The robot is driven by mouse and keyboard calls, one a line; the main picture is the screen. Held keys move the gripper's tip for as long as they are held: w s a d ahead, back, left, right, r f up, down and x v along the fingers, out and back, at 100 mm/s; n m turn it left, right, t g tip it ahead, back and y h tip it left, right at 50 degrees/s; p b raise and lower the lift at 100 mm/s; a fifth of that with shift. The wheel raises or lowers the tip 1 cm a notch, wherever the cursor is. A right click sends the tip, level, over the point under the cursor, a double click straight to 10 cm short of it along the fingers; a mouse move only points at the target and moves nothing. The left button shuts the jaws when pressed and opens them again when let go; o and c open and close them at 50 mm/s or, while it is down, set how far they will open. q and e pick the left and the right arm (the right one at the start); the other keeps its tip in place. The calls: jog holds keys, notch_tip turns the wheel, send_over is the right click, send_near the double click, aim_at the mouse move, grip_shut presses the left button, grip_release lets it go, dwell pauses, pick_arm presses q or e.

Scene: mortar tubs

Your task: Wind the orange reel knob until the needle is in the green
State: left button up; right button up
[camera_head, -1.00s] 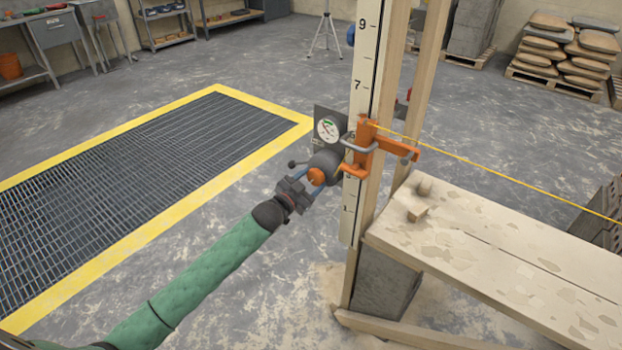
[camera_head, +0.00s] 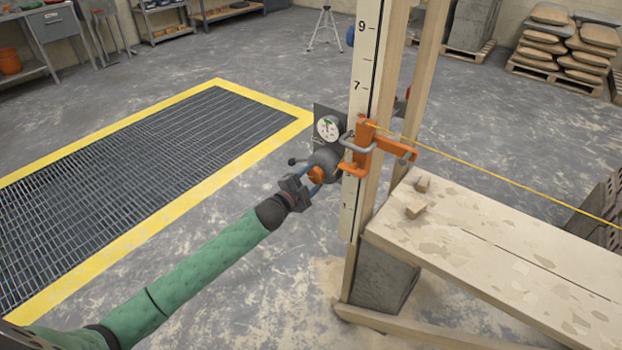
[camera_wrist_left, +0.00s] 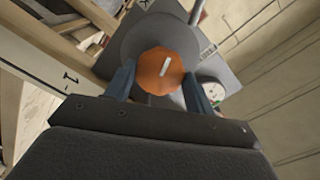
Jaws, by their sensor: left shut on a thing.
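The orange reel knob (camera_wrist_left: 158,72) sits on a round grey reel (camera_head: 326,163), mounted beside a numbered wooden staff. My left gripper (camera_head: 313,182) is shut on the knob; in the left wrist view its blue fingers (camera_wrist_left: 158,82) lie on either side of it. A pale mark on the knob's face is tilted in that view. The dial gauge (camera_head: 327,128) with a white face stands just above the reel; it also shows in the wrist view (camera_wrist_left: 213,91). The needle is too small to read surely against the green. My right gripper is not in view.
An orange clamp (camera_head: 364,150) holds a yellow line (camera_head: 490,176) running right from the staff (camera_head: 366,65). A plank bench (camera_head: 500,255) stands at right. A floor grate (camera_head: 150,160) lies at left.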

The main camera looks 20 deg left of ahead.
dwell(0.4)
pick_arm(q)
jog(key=o, duration=1)
jog(key=shift+s+a+f, duration=0.1)
jog(key=shift+s+a, duration=0.15)
jog(key=shift+s, duration=0.35)
jog(key=b+v, duration=0.1)
jog(key=v, duration=0.5)
jog(key=shift+s, duration=0.3)
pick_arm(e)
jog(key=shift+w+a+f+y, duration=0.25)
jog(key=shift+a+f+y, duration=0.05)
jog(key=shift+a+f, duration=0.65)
